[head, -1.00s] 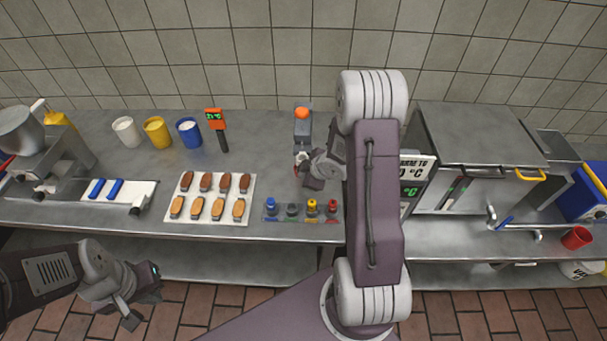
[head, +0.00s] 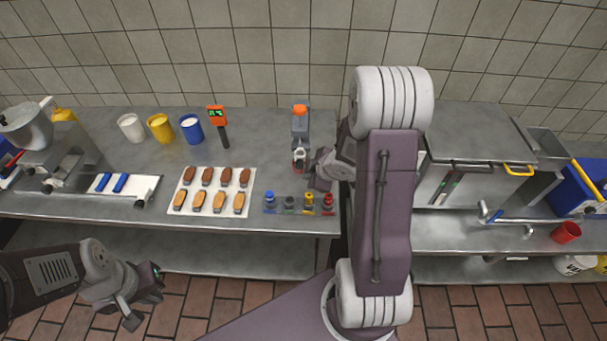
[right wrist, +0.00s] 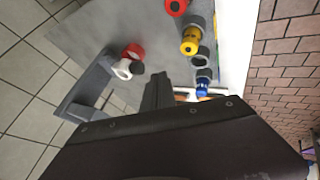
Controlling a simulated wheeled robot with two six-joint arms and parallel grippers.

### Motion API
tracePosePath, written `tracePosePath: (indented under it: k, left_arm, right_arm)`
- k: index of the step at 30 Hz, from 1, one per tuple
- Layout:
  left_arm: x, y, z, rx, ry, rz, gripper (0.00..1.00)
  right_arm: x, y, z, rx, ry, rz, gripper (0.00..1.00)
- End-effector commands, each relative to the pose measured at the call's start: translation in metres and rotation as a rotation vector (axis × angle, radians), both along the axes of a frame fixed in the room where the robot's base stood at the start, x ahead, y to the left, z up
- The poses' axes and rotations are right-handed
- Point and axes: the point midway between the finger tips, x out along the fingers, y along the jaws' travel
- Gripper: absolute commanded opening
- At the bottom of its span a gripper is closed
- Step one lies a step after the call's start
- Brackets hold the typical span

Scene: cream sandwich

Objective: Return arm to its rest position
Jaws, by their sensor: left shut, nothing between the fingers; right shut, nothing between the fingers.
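My right arm crosses the middle of the head view. Its gripper (head: 313,182) is shut and empty, above the counter's right part, just right of a grey stand with an orange top (head: 300,122). In the right wrist view its dark fingers (right wrist: 158,90) are together with nothing between them. A red and white item (head: 299,160) sits at the stand's foot; it also shows in the right wrist view (right wrist: 127,62). My left gripper (head: 138,302) is shut and empty, low at the left, in front of the counter.
A white tray (head: 250,200) holds two rows of brown and tan pieces. Small coloured items, including a yellow one (head: 308,199), stand near the counter's front edge. Cups, including a blue one (head: 191,131), stand behind. A metal fryer-like unit (head: 470,140) is at the right.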

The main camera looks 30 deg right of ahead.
Motion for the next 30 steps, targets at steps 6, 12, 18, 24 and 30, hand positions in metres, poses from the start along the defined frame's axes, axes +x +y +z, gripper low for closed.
tracePosePath:
  k: [6,12,18,24,30]
  left_arm:
    - [0.0,0.0,0.013,0.0,0.0,0.0,0.0]
    - [0.0,0.0,0.012,0.0,0.0,0.0,0.0]
    - [0.0,0.0,0.012,0.0,0.0,0.0,0.0]
    - [0.0,0.0,0.012,0.0,0.0,0.0,0.0]
    - [0.0,0.0,0.012,0.0,0.0,0.0,0.0]
  right_arm:
    - [-0.017,-0.002,0.024,-0.001,0.0,0.001,0.0]
    - [-0.019,-0.002,0.024,0.0,0.002,0.001,0.0]
    - [-0.016,0.004,0.024,-0.001,-0.001,0.019,0.0]
    - [0.01,0.084,0.071,-0.022,-0.09,0.135,0.0]
    - [-0.054,0.103,0.069,0.127,0.153,-0.37,0.0]
